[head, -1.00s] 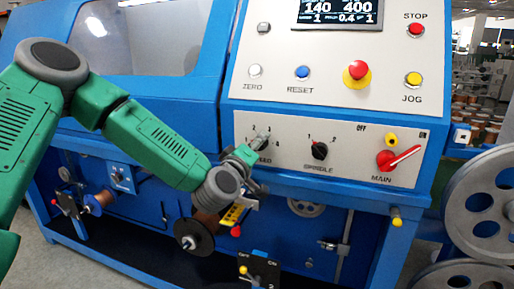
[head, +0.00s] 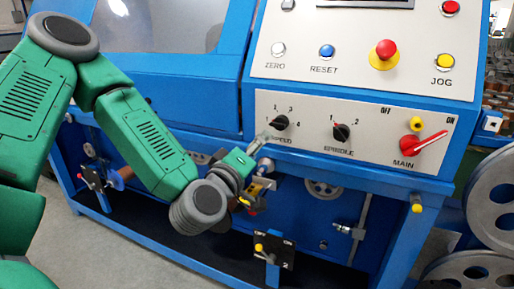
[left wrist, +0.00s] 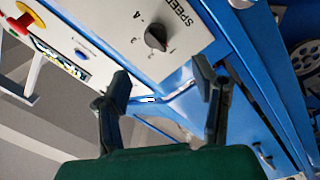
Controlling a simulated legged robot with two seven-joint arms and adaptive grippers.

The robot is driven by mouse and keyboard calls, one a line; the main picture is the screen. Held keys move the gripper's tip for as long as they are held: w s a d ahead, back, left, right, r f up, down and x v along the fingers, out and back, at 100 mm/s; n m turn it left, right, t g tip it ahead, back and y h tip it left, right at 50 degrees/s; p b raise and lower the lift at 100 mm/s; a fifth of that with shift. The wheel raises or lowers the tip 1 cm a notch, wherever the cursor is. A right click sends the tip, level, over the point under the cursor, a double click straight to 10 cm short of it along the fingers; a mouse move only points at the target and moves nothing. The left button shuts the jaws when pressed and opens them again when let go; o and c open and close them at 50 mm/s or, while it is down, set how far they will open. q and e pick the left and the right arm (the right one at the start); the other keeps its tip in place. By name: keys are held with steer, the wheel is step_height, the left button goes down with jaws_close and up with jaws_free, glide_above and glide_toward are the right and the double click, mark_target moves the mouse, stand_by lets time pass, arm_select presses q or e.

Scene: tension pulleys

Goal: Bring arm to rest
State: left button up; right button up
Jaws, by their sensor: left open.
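My left arm (head: 145,135) comes in from the left, green with grey joints, and reaches to the front of the blue machine. My left gripper (head: 264,152) is open and empty, just below and left of the black SPEED knob (head: 280,122), apart from it. In the left wrist view, the two dark fingers of the gripper (left wrist: 162,84) are spread with nothing between them. The SPEED knob (left wrist: 157,37) shows there beyond the fingertips. My right gripper is in neither view.
The panel also holds the SPINDLE knob (head: 341,132), the red MAIN switch (head: 424,145) with its handle toward ON, and a red emergency button (head: 385,50). Grey pulley wheels (head: 494,195) stand at the right. A small ON/OFF switch plate (head: 273,250) sits below my gripper.

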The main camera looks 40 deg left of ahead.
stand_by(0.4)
arm_select(q)
steer(key=s+d+f+m+g+h+p, duration=0.1)
steer(key=s+d+f+m+g+h, duration=0.3)
steer(key=f, duration=0.7)
steer(key=s+d+f+m+g+h+p, duration=0.1)
steer(key=s+d+f+m+g, duration=0.35)
steer(key=f, duration=0.65)
steer(key=s+f+m+g+p, duration=0.1)
steer(key=s+f+m+g, duration=0.2)
steer(key=s+f, duration=0.3)
steer(key=s+a+f+m+g+y, duration=0.1)
steer(key=s+f+m+g, duration=0.2)
steer(key=s, duration=1)
step_height(320, 180, down, 3)
steer(key=g, duration=0.3)
steer(key=shift+s+f+p, duration=0.15)
steer(key=shift+s+p, duration=0.05)
steer(key=shift+p, duration=0.15)
steer(key=shift+w+a, duration=0.1)
